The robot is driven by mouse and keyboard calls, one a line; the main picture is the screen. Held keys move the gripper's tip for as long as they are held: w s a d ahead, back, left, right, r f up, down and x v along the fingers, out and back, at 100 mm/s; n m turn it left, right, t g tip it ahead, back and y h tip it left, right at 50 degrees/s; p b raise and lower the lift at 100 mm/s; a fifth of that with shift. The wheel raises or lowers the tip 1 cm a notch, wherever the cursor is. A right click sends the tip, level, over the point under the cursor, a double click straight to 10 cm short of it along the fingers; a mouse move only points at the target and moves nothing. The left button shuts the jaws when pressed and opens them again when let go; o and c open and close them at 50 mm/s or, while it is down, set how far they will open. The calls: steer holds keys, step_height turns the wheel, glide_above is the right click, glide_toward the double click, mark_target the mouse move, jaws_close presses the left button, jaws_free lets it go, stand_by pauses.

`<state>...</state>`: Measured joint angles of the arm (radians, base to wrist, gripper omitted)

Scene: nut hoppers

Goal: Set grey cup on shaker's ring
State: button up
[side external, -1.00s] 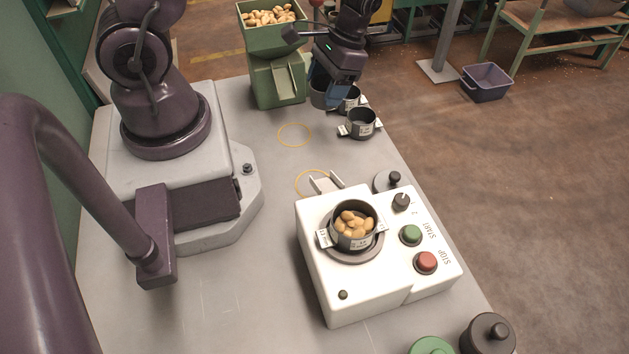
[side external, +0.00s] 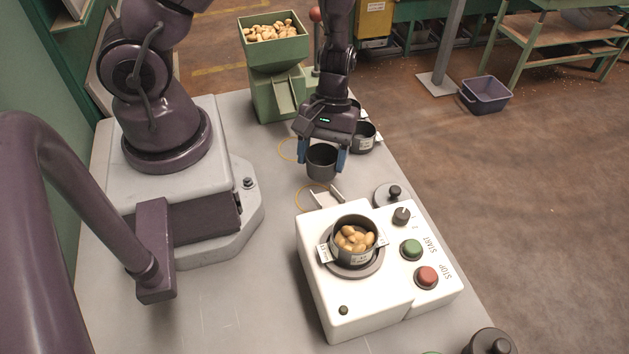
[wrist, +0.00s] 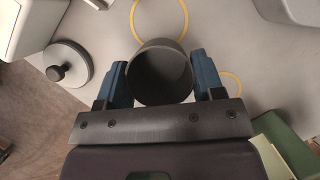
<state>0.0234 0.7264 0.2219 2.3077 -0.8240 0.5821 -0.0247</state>
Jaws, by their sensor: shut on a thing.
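My gripper (side external: 323,156) is shut on a plain grey cup (side external: 321,167), its blue fingers on opposite sides of the wall. The cup is upright and looks held above the table, near the yellow circles. The wrist view shows the cup (wrist: 160,76) between the fingers, dark and seemingly empty inside. The white shaker (side external: 330,300) stands in front, nearer the camera. Its dark ring (side external: 355,273) bears another dark cup (side external: 354,250) with pale tabs, filled with nuts. My gripper and the held cup are behind the shaker, apart from it.
A green hopper (side external: 272,90) of nuts stands at the back. The table left of the shaker is clear.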

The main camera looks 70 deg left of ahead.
steer(key=s+d+f, duration=0.2)
steer(key=d+f, duration=0.1)
steer(key=shift+s+d, duration=0.25)
steer(key=shift+s, duration=0.05)
steer(key=o, duration=1)
steer(key=shift+f, duration=0.1)
steer(key=shift+c, duration=0.2)
steer(key=v, duration=1.2)
step_height(320, 180, up, 22)
steer(key=m+t+y, duration=0.3)
steer(key=m+t, duration=0.5)
steer(key=m, duration=0.3)
glide_above(317, 170)
steer(key=s+a, duration=0.2)
steer(key=shift+s+a+r+y, duration=0.1)
steer(key=shift+a+r+y, duration=0.15)
steer(key=shift+y, duration=0.05)
